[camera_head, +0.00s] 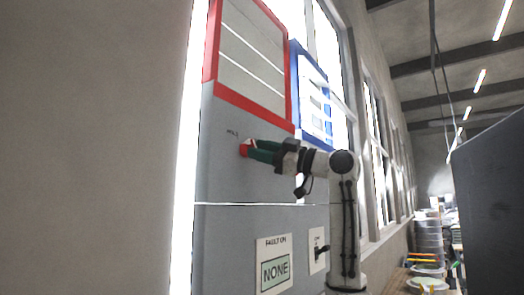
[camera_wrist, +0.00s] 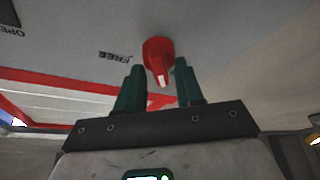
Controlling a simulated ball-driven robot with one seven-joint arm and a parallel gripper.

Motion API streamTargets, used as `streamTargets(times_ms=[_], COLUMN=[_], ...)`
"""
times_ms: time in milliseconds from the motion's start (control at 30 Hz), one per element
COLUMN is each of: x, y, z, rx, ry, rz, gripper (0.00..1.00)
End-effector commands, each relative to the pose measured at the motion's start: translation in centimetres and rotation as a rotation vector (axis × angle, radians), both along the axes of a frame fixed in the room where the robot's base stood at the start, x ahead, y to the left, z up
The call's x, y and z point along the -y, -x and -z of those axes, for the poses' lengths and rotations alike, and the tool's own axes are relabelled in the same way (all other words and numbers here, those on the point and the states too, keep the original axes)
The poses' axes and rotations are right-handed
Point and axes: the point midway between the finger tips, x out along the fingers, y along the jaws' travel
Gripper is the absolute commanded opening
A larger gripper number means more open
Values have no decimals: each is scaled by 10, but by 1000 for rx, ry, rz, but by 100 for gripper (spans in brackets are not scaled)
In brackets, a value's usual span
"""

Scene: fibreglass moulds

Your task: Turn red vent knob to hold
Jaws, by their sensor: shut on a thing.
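The red vent knob (camera_head: 243,150) is on the grey wall panel (camera_head: 225,177), below the red-framed board. In the wrist view the knob (camera_wrist: 158,52) sits between the dark green fingers of my gripper (camera_wrist: 159,67), with a white mark on its end pointing down the picture, toward the red frame. My gripper (camera_head: 259,151) is shut on the knob in the head view too, hiding part of it. A label "FREE" (camera_wrist: 116,55) appears upside down left of the knob in the wrist view. A small label (camera_head: 232,133), apparently "HOLD", is at the knob's upper left in the head view.
The red-framed board (camera_head: 250,55) and a blue-framed board (camera_head: 313,90) are above. A "FAULT ON: NONE" plate (camera_head: 274,265) and a smaller plate with a black switch (camera_head: 318,250) are below. A large dark block (camera_head: 490,200) stands at right.

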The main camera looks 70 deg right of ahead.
Motion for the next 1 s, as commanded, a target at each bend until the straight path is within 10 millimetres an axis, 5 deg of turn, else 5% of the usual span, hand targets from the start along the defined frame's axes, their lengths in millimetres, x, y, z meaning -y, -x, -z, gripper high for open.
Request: streamTargets(times_ms=[833, 867, 1000], x=[0, 0, 0], y=[-1, -1, 0], z=[-2, -2, -2], rx=[-31, -31, -31], ry=[138, 138, 138], rz=[0, 0, 0], gripper=[6, 37, 43])
